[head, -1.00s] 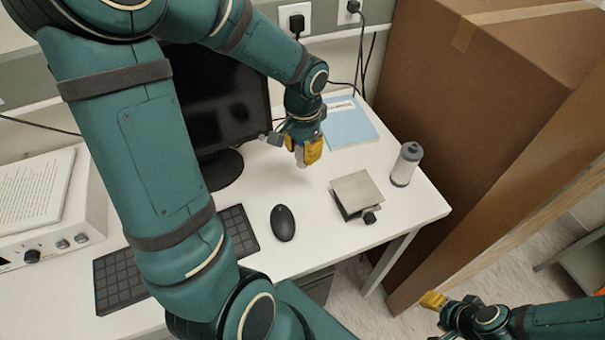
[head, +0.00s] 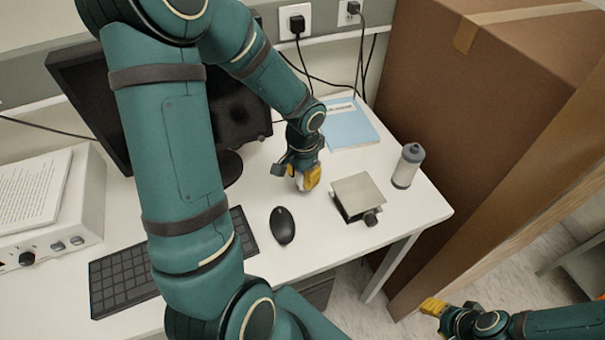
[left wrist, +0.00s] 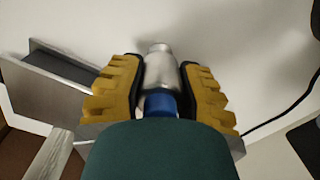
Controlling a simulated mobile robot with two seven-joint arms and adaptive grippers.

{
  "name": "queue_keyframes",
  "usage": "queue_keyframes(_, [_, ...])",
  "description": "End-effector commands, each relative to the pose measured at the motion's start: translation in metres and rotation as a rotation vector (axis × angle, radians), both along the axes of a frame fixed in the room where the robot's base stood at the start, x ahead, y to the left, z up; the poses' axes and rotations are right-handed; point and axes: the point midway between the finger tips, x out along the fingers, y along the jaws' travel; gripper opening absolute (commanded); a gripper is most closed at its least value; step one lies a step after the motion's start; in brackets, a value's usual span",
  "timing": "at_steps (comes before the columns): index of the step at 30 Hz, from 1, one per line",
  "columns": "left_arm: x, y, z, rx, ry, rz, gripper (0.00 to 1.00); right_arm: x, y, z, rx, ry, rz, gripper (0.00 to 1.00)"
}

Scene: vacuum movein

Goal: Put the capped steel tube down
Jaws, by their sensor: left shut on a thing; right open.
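The capped steel tube (left wrist: 162,70) is a small silver cylinder with a narrower end and a blue band or cap near my palm in the left wrist view. My left gripper (left wrist: 160,88) is shut on it, one yellow finger on each side. In the head view my left gripper (head: 306,180) points down, low over the white desk, between the monitor and the lab jack. The tube is mostly hidden there, and I cannot tell whether it touches the desk. My right gripper (head: 433,305) is open and empty at the lower right, off the desk.
A lab jack (head: 355,192) and a grey-capped bottle (head: 407,165) stand right of my left gripper. A blue booklet (head: 350,124) lies behind it, a black mouse (head: 282,225) in front. The monitor (head: 235,115) is left. A large cardboard box (head: 480,110) stands beyond the desk's right edge.

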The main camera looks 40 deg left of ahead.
Motion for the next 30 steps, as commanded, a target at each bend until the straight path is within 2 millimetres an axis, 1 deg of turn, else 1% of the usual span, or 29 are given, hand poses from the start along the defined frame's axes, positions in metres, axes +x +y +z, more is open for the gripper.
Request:
queue_keyframes(1, [0.000, 0.000, -0.003, 0.000, 0.000, 0.000, 0.00, 0.000, 0.000, -0.003, 0.000, 0.000, 0.000, 0.47])
queue_keyframes(2, [0.000, 0.000, -0.003, 0.000, 0.000, 0.000, 0.40, 0.000, 0.000, -0.003, 0.000, 0.000, 0.000, 0.47])
queue_keyframes(3, [0.000, 0.000, -0.002, 0.000, 0.000, 0.000, 0.54, 0.000, 0.000, -0.002, 0.000, 0.000, 0.000, 0.47])
queue_keyframes(4, [0.000, 0.000, -0.002, 0.000, 0.000, 0.000, 0.62, 0.000, 0.000, -0.002, 0.000, 0.000, 0.000, 0.47])
queue_keyframes(13, [0.000, 0.000, -0.001, 0.000, 0.000, 0.000, 0.62, 0.000, 0.000, -0.001, 0.000, 0.000, 0.000, 0.47])
queue_keyframes(17, [0.000, 0.000, 0.005, 0.001, -0.002, 0.000, 0.62, 0.000, 0.000, 0.003, 0.000, 0.000, 0.000, 0.47])
queue_keyframes(20, [0.001, 0.000, 0.020, 0.002, -0.004, 0.000, 0.62, 0.000, 0.000, 0.006, 0.001, 0.000, 0.000, 0.47])
queue_keyframes(27, [0.002, 0.000, 0.071, 0.002, -0.005, 0.000, 0.62, 0.000, -0.001, 0.017, 0.003, -0.001, 0.000, 0.47])
queue_keyframes(30, [0.002, 0.000, 0.089, 0.002, -0.004, 0.000, 0.62, 0.000, -0.001, 0.020, 0.004, -0.001, 0.001, 0.47])
